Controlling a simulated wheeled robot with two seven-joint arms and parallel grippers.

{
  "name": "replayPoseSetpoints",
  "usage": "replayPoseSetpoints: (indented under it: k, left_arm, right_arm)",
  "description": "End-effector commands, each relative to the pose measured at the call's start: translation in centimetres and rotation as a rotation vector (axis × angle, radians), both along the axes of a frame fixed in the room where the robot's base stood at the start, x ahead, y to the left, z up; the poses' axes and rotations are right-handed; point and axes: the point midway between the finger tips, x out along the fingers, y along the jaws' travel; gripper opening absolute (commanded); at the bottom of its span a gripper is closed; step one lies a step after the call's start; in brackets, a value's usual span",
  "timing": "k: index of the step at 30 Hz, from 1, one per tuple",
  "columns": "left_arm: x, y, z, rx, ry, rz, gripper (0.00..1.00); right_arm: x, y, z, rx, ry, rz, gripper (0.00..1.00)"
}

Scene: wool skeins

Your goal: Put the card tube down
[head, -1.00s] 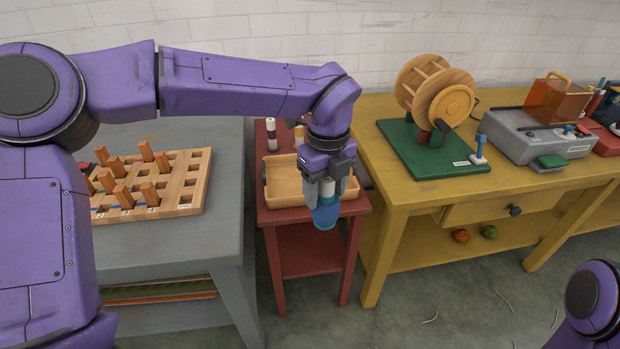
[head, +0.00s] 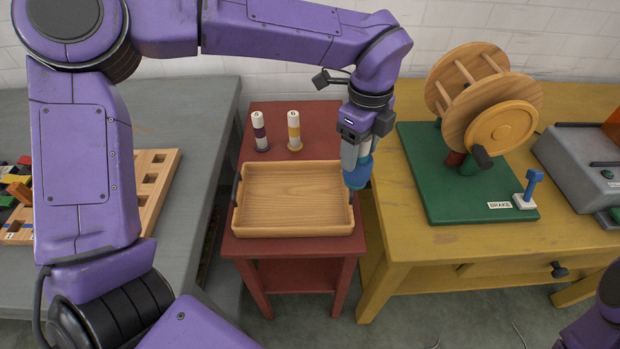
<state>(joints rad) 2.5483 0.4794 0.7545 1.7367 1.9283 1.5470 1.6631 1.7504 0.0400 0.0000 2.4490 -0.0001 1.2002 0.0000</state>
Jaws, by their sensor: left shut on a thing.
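My left gripper (head: 356,160) is shut on the card tube (head: 358,177), whose blue lower part shows below the fingers. The fingers hide much of the tube. It hangs roughly upright, in the picture at the right edge of the wooden tray (head: 293,231); how high it is I cannot tell. The tray looks empty and lies on the red table (head: 243,247). Two other tubes stand upright behind the tray, one with a dark purple band (head: 260,132) and one with a yellow band (head: 294,132). My right gripper is out of view.
A yellow table (head: 420,237) on the right bears a green board (head: 433,203) with a wooden wheel (head: 475,100) and a blue brake lever (head: 530,187). A grey table (head: 190,190) on the left bears a peg board (head: 150,190). Red tabletop is clear around the two tubes.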

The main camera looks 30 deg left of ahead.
Motion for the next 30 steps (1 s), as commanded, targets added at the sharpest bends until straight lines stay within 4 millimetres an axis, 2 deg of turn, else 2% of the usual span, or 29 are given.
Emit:
replayPoseSetpoints:
  k: [4, 8, 12, 15, 23, 27, 30]
  left_arm:
    - [-0.9, 2.0, -0.4, -0.001, -0.004, 0.002, 0.31]
    - [-1.5, 5.7, -1.9, -0.003, -0.004, 0.002, 0.31]
    - [-1.9, 9.6, -4.3, -0.002, 0.003, 0.002, 0.31]
    - [-2.1, 11.3, -6.8, -0.001, 0.003, 0.001, 0.31]
    - [-2.6, 13.9, -10.0, 0.000, 0.003, 0.000, 0.31]
    - [-2.6, 13.8, -12.6, 0.001, 0.003, -0.002, 0.31]
    - [-2.5, 13.8, -13.0, 0.000, 0.000, -0.001, 0.31]
  right_arm:
    - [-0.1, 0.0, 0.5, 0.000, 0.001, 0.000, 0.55]
    - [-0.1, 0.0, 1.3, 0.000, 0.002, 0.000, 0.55]
    - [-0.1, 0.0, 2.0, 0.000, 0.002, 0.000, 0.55]
    - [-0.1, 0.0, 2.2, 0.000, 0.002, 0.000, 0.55]
    - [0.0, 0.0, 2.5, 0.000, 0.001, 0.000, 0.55]
    - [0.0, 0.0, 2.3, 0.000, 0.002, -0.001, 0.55]
    - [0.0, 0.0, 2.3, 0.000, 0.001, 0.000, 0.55]
